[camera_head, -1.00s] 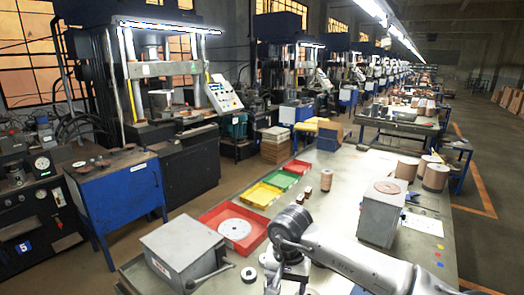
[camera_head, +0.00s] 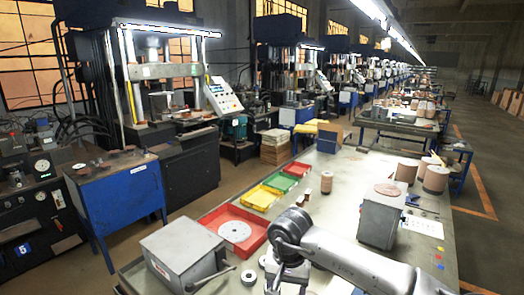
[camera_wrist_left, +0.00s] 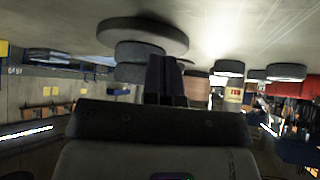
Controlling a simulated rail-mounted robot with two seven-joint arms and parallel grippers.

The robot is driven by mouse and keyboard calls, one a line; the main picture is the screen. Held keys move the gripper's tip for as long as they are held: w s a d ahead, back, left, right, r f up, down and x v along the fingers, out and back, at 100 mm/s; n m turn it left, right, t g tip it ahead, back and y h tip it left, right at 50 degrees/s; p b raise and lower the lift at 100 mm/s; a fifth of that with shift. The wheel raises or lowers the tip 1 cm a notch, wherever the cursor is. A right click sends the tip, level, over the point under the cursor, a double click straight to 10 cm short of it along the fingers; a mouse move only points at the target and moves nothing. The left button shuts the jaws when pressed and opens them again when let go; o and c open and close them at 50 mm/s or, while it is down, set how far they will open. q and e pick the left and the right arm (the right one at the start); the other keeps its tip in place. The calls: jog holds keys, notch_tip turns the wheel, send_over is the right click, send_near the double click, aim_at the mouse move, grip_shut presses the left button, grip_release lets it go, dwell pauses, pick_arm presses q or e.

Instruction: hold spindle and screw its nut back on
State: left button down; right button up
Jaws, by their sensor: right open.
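My right gripper (camera_head: 284,284) points down at the front of the workbench, just right of two small grey rings. It is open, but its fingertips are hard to make out. The nearer ring (camera_head: 249,277) and the farther ring (camera_head: 263,261) lie flat on the bench; I cannot tell whether either is the nut. My left gripper (camera_wrist_left: 165,80) shows its dark fingers close together in the left wrist view, which looks upside down. A dark wide round disc (camera_wrist_left: 142,33) with narrower round parts stands behind the fingers, possibly the spindle. Whether the fingers grip it is unclear.
A grey box with a lever (camera_head: 185,252) stands left of the rings. A red tray (camera_head: 212,221) holds a pale disc (camera_head: 234,231). Yellow and green trays lie behind it. A grey block (camera_head: 380,220) stands to the right.

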pick_arm(q)
jog(key=shift+f, duration=0.65)
dwell(0.6)
jog(key=shift+r, duration=0.15)
pick_arm(e)
jog(key=shift+r, duration=0.1)
pick_arm(q)
notch_tip(320, 180, up, 6)
jog(key=p, duration=0.5)
pick_arm(e)
notch_tip(320, 180, up, 5)
jog(key=shift+f, duration=0.1)
